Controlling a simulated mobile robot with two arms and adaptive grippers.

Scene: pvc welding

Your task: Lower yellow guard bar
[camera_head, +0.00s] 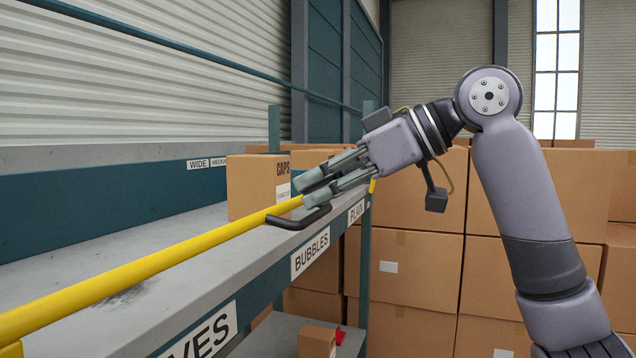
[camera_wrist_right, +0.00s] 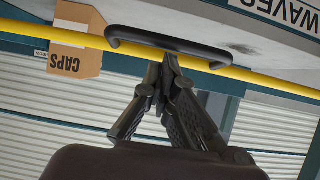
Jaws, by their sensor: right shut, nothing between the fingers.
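The yellow guard bar (camera_head: 150,264) runs along the front of the grey shelf, from the lower left to near the right post in the head view. A black handle (camera_head: 298,218) is fixed on the bar near its right end. My right gripper (camera_head: 308,193) is shut and empty, with its fingertips close to the handle. My left gripper is not in view.
A cardboard box marked CAPS (camera_head: 255,185) stands on the grey shelf (camera_head: 95,255) behind the bar. Stacked cartons (camera_head: 420,270) fill the space behind my right arm. A small box (camera_head: 316,341) sits on the lower shelf.

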